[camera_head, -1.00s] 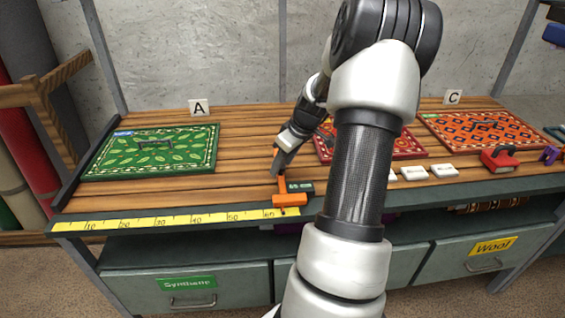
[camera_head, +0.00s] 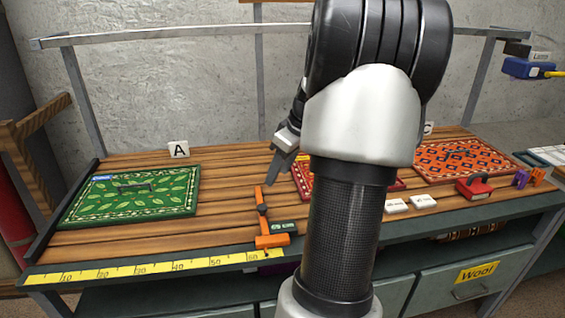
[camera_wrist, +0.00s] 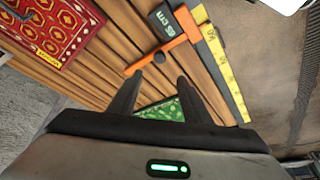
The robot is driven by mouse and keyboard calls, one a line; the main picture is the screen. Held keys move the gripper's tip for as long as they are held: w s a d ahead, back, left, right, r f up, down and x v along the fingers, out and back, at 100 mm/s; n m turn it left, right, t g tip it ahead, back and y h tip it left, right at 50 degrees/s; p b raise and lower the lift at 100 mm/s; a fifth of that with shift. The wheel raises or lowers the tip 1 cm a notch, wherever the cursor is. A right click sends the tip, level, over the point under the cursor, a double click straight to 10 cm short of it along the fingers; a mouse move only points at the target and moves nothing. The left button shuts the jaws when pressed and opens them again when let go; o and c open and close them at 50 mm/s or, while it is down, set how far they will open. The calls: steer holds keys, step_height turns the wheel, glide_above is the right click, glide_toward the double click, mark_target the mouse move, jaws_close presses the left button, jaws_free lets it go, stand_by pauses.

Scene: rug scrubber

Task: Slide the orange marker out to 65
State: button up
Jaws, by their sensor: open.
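The orange marker (camera_head: 271,241) sits at the front edge of the bench, at the right end of the yellow ruler (camera_head: 150,267), just past the 60 mark. Its arm reaches back over the boards, with a dark knob on it. A dark tag (camera_head: 284,227) lies beside it; in the wrist view the tag (camera_wrist: 164,24) reads 65 cm. The marker (camera_wrist: 170,50) also shows in the wrist view, its foot touching the ruler (camera_wrist: 222,65). My gripper (camera_head: 272,180) is open and empty, above and behind the marker's arm. In the wrist view my gripper's fingers (camera_wrist: 158,85) are spread, apart from the marker.
A green rug (camera_head: 130,192) lies at left by label A. A red rug (camera_head: 300,178) is partly hidden behind my arm, and an orange rug (camera_head: 460,160) lies at right. White blocks (camera_head: 410,204) and a red brush (camera_head: 474,188) stand front right.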

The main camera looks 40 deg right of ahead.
steer(key=shift+v, duration=1.25)
